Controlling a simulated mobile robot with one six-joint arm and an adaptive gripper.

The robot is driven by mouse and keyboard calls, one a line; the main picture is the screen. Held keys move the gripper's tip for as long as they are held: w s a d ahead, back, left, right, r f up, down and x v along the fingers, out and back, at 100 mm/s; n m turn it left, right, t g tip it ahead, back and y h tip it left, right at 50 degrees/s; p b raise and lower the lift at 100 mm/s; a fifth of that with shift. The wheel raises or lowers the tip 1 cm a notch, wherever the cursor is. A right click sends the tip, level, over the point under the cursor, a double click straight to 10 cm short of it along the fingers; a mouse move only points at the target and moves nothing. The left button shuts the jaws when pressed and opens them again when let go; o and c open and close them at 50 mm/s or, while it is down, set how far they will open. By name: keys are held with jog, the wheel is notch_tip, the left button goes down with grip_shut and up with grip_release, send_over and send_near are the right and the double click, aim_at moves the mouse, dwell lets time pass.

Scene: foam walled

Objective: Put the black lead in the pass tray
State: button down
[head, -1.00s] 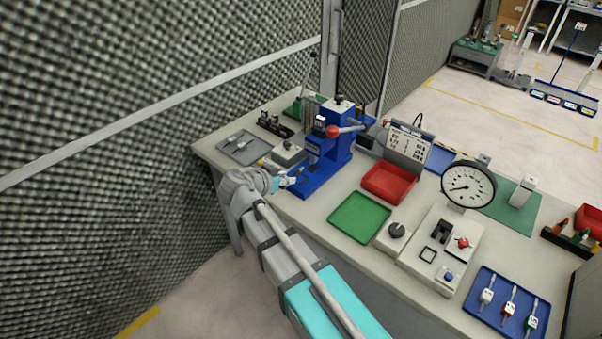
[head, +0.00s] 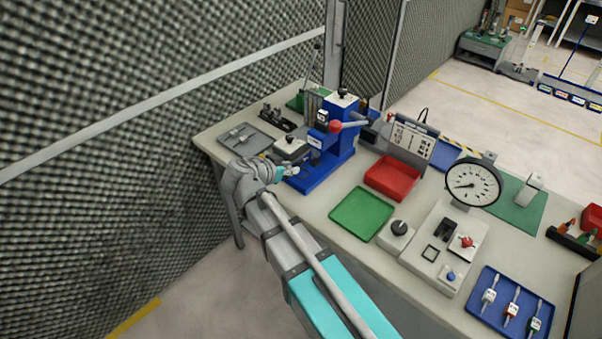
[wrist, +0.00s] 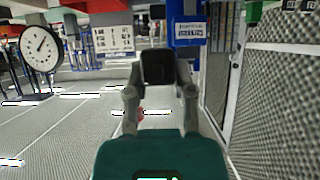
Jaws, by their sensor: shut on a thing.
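My gripper (head: 286,172) is at the front edge of the bench, just in front of the blue press. In the wrist view its fingers (wrist: 158,85) are closed on a black block-like piece, which I take to be the black lead (wrist: 158,66). In the head view the held piece is too small to make out. A flat green tray (head: 362,214), probably the pass tray, lies empty to the right of the gripper. A red tray (head: 393,178) stands behind it.
The blue lever press (head: 335,140) stands close behind my gripper. A grey tray (head: 251,140) is to its left. A control box (head: 445,250), a dial gauge (head: 472,185) and a blue tray (head: 508,308) with labelled leads are to the right. A foam wall (head: 120,170) is at left.

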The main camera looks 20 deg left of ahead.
jog(key=w+f+b, duration=0.3)
jog(key=w, duration=0.1)
jog(key=w+f+b, duration=0.3)
jog(key=w, duration=0.1)
jog(key=w+f+b, duration=0.3)
jog(key=w, duration=0.2)
jog(key=shift+a, duration=0.25)
jog(key=shift+w+f+b, duration=0.45)
jog(key=shift+f+b, duration=0.3)
jog(key=shift+f, duration=0.1)
jog(key=shift+f+b, duration=1)
jog(key=shift+f, duration=0.15)
jog(key=shift+c, duration=2.3)
grip_release()
